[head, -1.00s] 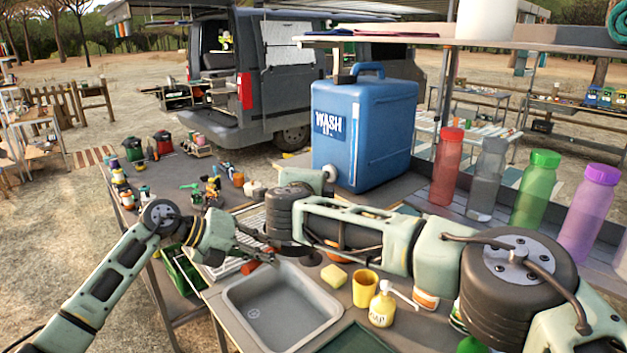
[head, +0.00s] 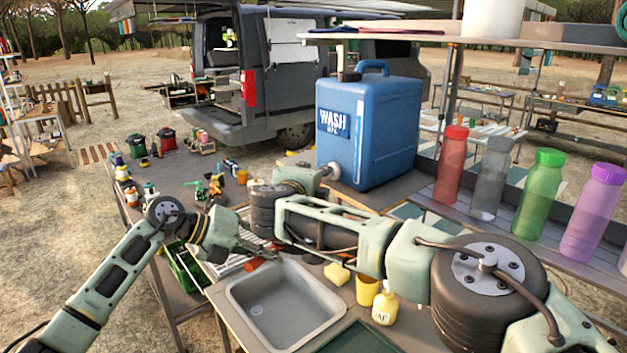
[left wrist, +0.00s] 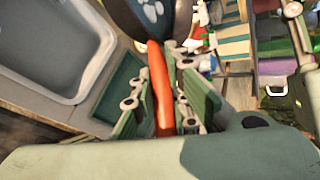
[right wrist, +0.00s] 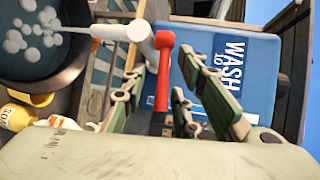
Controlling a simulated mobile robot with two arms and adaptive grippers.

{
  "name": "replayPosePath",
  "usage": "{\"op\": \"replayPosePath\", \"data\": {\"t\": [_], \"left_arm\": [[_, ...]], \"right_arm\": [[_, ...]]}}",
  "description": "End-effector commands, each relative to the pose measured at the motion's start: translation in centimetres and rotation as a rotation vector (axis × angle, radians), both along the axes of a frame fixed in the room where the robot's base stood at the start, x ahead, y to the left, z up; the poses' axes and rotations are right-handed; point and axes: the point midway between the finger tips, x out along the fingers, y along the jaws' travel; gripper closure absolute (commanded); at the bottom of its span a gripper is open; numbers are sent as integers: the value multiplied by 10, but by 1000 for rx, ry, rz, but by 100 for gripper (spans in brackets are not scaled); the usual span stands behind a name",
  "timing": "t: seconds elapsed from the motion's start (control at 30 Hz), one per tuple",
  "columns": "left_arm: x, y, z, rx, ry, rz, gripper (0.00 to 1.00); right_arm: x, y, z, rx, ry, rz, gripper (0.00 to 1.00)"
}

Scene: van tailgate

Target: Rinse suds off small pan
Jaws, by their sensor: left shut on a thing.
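In the left wrist view my left gripper (left wrist: 163,105) is shut on the orange-red handle (left wrist: 158,78) of the small dark pan (left wrist: 140,15). White suds blobs lie in the pan (right wrist: 38,45), seen in the right wrist view. In the head view my right arm hides most of the pan, near the sink's back edge. My right gripper (right wrist: 165,100) is open, with the red tap lever (right wrist: 162,75) between its fingers. The white spout (right wrist: 110,32) belongs to the blue WASH jug (head: 368,130). A thin pale stream runs from the spout into the pan.
The sink (head: 285,305) is empty. A yellow sponge (head: 337,273), yellow cup (head: 367,290) and soap bottle (head: 385,305) stand right of it, below my right arm. Several coloured bottles (head: 545,185) line the right shelf. Small items crowd the table behind.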

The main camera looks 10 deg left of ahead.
Motion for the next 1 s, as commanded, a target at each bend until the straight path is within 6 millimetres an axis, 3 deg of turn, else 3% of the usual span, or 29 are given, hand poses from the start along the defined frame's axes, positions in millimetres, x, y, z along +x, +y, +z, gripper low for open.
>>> {"op": "replayPosePath", "data": {"t": [0.37,1.0], "left_arm": [[1,0,2,-2,-4,0,100],[0,0,2,-2,-4,1,100]], "right_arm": [[-16,1,5,1,-2,2,72],[-109,8,24,-1,1,1,72]]}}
